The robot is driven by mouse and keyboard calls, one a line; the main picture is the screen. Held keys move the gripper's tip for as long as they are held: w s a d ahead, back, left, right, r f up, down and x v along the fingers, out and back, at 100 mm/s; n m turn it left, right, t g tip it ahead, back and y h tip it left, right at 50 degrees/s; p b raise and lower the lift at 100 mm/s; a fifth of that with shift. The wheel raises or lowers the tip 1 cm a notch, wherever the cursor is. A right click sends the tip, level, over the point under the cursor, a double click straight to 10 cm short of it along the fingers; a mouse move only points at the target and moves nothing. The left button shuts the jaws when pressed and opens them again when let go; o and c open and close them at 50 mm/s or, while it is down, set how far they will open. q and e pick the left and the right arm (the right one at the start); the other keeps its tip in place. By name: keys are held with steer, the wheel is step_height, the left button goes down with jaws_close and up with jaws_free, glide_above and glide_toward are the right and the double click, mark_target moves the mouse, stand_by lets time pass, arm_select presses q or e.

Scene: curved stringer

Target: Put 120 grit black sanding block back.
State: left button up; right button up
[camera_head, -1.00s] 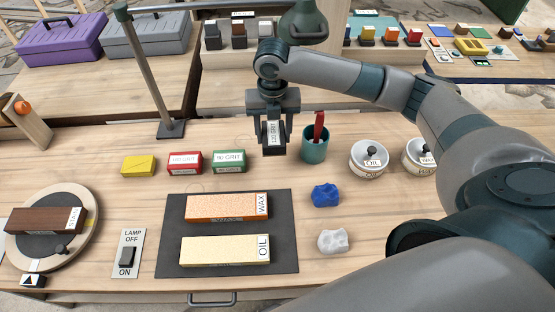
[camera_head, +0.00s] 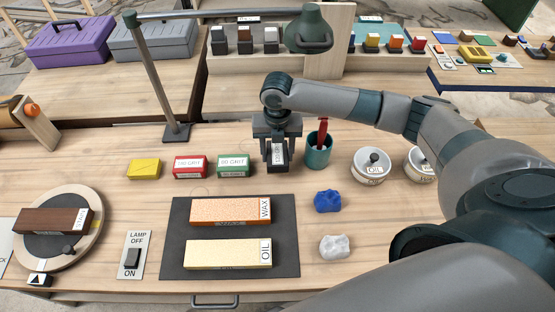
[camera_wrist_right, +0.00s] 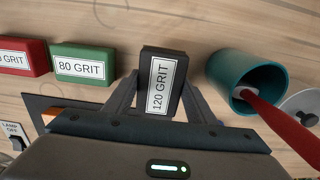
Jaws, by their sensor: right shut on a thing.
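The black 120 grit sanding block (camera_head: 279,158) is held in my right gripper (camera_head: 278,150), which is shut on it. In the right wrist view the black block (camera_wrist_right: 161,84) shows its "120 GRIT" label between the fingers (camera_wrist_right: 160,100). The block is low at the bench, right of the green 80 grit block (camera_head: 233,166) and left of the teal cup (camera_head: 318,152). It is apart from both. I cannot tell whether its underside touches the bench. The red grit block (camera_head: 190,167) and a yellow block (camera_head: 144,169) continue the row to the left. My left gripper is not in view.
A dark mat (camera_head: 182,264) with the WAX and OIL bars lies in front. Blue (camera_head: 327,201) and white (camera_head: 334,246) lumps lie right of it. Lidded jars (camera_head: 371,166) stand right of the cup. A lamp post (camera_head: 158,85) rises behind the row, its head (camera_head: 309,30) overhead.

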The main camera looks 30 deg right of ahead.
mark_target(278, 160)
steer(key=shift+f+p, duration=0.55)
steer(key=shift+f, duration=1.3)
steer(key=shift+f, duration=0.1)
steer(key=o, duration=1.1)
step_height(278, 160, up, 12)
steer(key=b, duration=0.2)
steer(key=shift+b, duration=0.35)
